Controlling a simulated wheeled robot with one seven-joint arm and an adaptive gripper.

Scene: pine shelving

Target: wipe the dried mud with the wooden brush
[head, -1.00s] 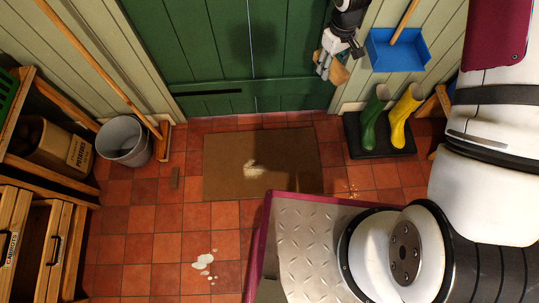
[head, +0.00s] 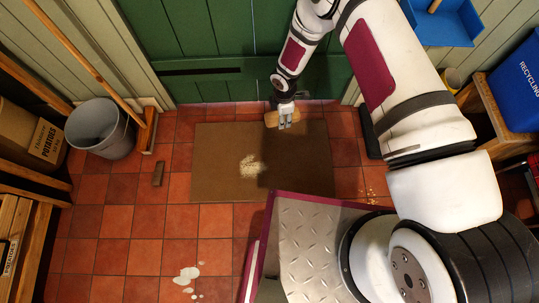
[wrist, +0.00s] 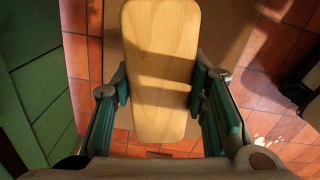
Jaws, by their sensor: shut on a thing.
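The wooden brush (wrist: 160,60) is a pale, rounded wooden block between my fingers in the wrist view. In the head view, part of the brush (head: 271,118) shows beside my gripper (head: 285,118). My gripper (wrist: 160,88) is shut on its sides. Its bristles are hidden. The brush is over the far part of the brown doormat; whether it touches the mat I cannot tell. A pale tan, grainy patch (head: 250,167), likely the dried mud, lies on the mat's middle, nearer the camera and left of my gripper.
The doormat (head: 215,185) lies before the green door (head: 210,60). White splashes (head: 186,274) and tan crumbs (head: 372,191) mark the tiles. A small brown block (head: 158,173) lies left of the mat, near a grey bucket (head: 100,130). A blue dustpan (head: 440,22) hangs right.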

